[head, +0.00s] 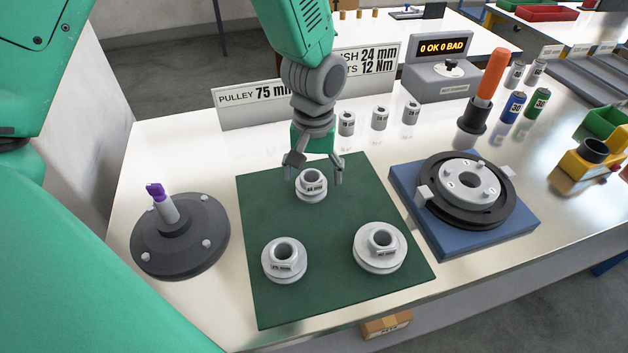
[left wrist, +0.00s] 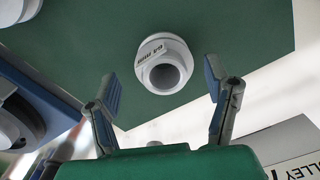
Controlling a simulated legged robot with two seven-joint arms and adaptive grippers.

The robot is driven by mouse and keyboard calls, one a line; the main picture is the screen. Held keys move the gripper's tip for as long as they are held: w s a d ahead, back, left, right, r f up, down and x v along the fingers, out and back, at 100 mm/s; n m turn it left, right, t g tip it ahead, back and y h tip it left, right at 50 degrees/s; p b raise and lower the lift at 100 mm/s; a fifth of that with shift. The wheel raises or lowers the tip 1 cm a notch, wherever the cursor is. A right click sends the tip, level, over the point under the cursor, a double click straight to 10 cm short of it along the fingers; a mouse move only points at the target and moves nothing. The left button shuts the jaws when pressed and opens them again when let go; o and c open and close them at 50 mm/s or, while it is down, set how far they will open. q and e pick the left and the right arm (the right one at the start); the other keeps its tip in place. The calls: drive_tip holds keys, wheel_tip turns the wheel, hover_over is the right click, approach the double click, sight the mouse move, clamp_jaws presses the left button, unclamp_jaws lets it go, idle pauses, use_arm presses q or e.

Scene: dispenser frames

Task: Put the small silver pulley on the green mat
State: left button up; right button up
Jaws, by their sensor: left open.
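Three silver-white pulleys stand on the green mat (head: 330,290). The small pulley (head: 312,188) is at the back of the mat, with a label on its hub. A mid-sized one (head: 284,265) is at front left and a wider one (head: 380,256) at front right. My left gripper (head: 313,171) is open and empty at the small pulley, its fingers left and right of the hub and apart from it. In the left wrist view the small pulley (left wrist: 164,65) shows beyond the open fingers (left wrist: 160,84). My right gripper is not in view.
A dark round base with a purple-tipped post (head: 180,240) stands left of the mat. A blue plate (head: 455,240) with a black ring fixture stands right. Sign boards, small cylinders (head: 380,117), an orange-handled tool (head: 488,85) and a display box (head: 440,78) stand behind.

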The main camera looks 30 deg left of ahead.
use_arm(q)
wheel_tip(320, 180, up, 9)
drive_tip(key=shift+p, duration=0.4)
idle(0.4)
